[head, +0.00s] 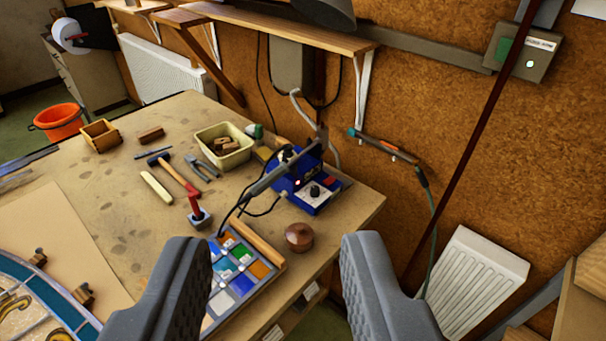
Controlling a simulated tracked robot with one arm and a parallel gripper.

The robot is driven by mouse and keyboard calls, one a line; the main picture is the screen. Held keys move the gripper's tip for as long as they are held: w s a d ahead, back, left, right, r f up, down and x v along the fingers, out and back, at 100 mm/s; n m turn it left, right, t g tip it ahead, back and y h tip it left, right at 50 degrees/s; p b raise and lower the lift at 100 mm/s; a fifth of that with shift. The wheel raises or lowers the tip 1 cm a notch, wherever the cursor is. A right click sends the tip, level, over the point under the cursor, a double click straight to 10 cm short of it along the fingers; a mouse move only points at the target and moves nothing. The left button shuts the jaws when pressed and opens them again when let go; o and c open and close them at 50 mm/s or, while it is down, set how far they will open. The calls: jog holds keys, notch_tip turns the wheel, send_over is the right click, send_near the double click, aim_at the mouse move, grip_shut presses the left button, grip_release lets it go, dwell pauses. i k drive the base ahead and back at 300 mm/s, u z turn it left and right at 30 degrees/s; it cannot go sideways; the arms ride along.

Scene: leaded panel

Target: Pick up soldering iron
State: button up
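A blue soldering station (318,196) with a dial stands on the workbench near its right edge. A dark grey rod-shaped tool (270,180), which looks like the soldering iron, slants across the station's left side, with a dark cable looping below it. I cannot tell exactly how it rests there. A second slim tool (385,146) with an orange band and a green cord is against the wall to the right; I cannot tell what it is. My gripper (278,243) is open and empty, its fingers wide apart in the foreground, nearer the camera than the station.
A round brown object (299,237) and a tray of coloured glass (238,284) lie in front of the station. A hammer (178,174), pliers (201,168) and a cream bin (224,146) are to its left. A wooden shelf (280,24) overhangs the back.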

aim_at(322, 130)
jog(key=k, duration=0.8)
jog(key=z, duration=0.45)
jog(key=i, duration=1.35)
jog(key=u, duration=0.4)
jog(key=i, duration=1.15)
jog(key=u, duration=0.8)
